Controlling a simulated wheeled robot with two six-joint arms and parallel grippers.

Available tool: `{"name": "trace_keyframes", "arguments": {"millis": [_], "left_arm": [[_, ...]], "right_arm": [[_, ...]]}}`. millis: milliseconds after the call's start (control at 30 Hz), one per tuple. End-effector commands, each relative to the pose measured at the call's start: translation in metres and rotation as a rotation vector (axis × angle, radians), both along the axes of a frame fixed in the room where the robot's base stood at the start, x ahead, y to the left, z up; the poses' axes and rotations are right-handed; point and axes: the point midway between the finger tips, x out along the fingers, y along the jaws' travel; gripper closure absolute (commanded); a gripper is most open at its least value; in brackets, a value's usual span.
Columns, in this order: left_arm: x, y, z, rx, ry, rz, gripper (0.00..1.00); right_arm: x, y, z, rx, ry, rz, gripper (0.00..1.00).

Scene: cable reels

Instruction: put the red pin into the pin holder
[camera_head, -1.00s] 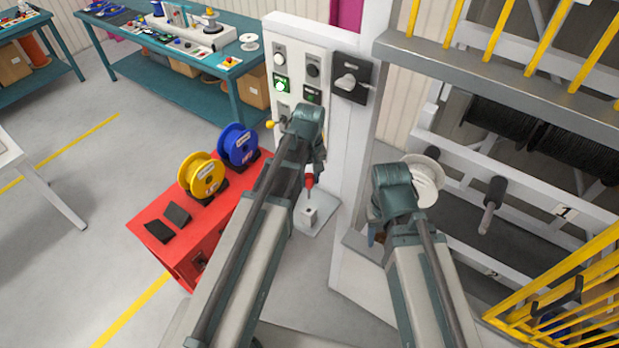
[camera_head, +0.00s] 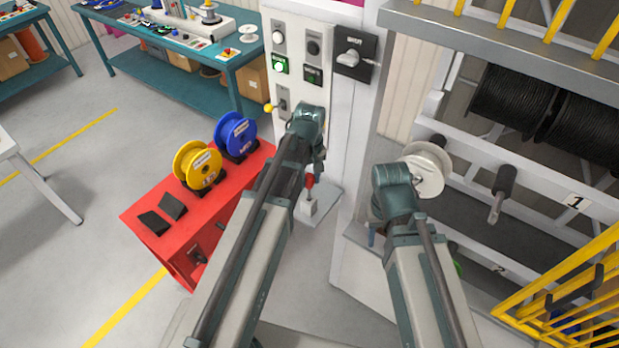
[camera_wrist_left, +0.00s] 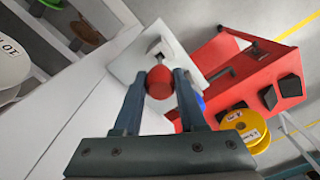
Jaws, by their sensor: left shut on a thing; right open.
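The red pin (camera_head: 309,182) is upright, with its red handle between the fingers of my left gripper (camera_wrist_left: 160,76). In the left wrist view the red handle (camera_wrist_left: 159,85) sits between the two fingertips, and its thin shaft points to the holder. The pin holder (camera_head: 309,207) is a small pale block on a white plate (camera_head: 322,218). The pin stands directly over the holder, its lower end at the holder's top; how deep the tip sits I cannot tell. My right gripper (camera_head: 372,236) is mostly hidden behind its own arm, with no held object visible.
A red cabinet (camera_head: 142,209) with a yellow reel (camera_head: 196,167) and a blue reel (camera_head: 235,134) stands left of the holder. The switch panel (camera_head: 297,38) rises behind. A white reel (camera_head: 425,172) and the cable rack are at right.

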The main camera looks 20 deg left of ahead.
Motion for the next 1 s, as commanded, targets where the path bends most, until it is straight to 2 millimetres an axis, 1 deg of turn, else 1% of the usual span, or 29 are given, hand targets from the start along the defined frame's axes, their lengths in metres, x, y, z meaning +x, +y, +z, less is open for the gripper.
{"name": "trace_keyframes", "arguments": {"millis": [33, 700, 833, 1000], "left_arm": [[0.0, 0.0, -0.007, 0.0, 0.0, 0.0, 1.0], [0.0, 0.0, -0.051, 0.0, 0.0, 0.0, 1.0], [0.0, 0.0, -0.057, 0.0, 0.0, 0.0, 1.0], [0.0, 0.0, -0.059, 0.0, 0.0, 0.0, 1.0]], "right_arm": [[0.0, 0.0, -0.007, 0.0, 0.0, 0.001, 0.5], [0.0, 0.0, -0.051, -0.002, 0.0, 0.01, 0.5], [0.0, 0.0, -0.057, -0.002, 0.001, 0.011, 0.5], [0.0, 0.0, -0.059, -0.002, 0.001, 0.011, 0.5]]}}
